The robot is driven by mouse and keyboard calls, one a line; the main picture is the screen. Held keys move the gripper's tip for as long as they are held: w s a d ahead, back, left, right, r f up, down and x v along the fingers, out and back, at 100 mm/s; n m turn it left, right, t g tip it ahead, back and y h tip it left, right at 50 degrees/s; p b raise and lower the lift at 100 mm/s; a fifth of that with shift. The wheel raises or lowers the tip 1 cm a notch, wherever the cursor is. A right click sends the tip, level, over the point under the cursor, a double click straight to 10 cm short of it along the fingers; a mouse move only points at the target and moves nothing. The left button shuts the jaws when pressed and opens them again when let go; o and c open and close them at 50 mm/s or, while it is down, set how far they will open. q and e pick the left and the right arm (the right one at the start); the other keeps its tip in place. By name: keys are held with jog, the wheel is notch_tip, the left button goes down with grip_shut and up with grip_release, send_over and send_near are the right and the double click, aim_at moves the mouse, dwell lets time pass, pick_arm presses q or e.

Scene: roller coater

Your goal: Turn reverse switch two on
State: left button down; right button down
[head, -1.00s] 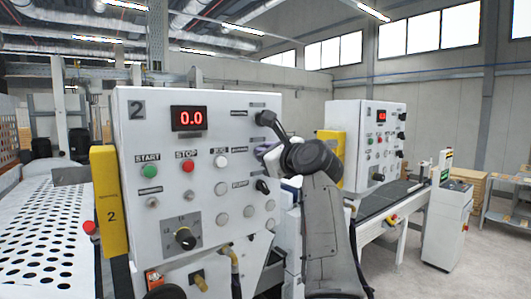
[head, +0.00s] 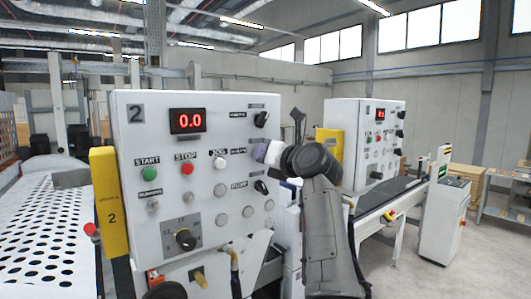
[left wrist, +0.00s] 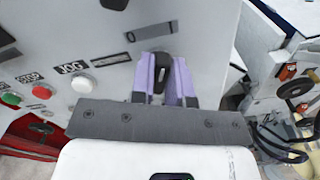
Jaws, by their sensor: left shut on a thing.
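The white control panel (head: 160,118) marked 2 stands left of centre in the head view. My left gripper (head: 262,152) is at its right-hand column of switches, between an upper black switch (head: 261,119) and a lower black switch (head: 261,187). In the left wrist view, the purple fingers of my left gripper (left wrist: 164,80) are closed around a black switch knob (left wrist: 159,76), with a dark label plate (left wrist: 152,31) above it. The fingers hide this knob in the head view. My right gripper is not in view.
The JOG button (left wrist: 83,83) is left of the gripper in the left wrist view. The panel also carries a red display (head: 188,120) and several buttons. A second similar panel (head: 345,120) stands behind to the right. A yellow box (head: 109,200) is on the left side.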

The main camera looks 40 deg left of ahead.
pick_arm(q)
jog(key=shift+m, duration=0.6)
jog(key=c, duration=1.1)
grip_release()
jog(key=b+v, duration=0.6)
jog(key=v, duration=0.7)
jog(key=shift+d+b, duration=0.3)
jog(key=shift+d, duration=0.1)
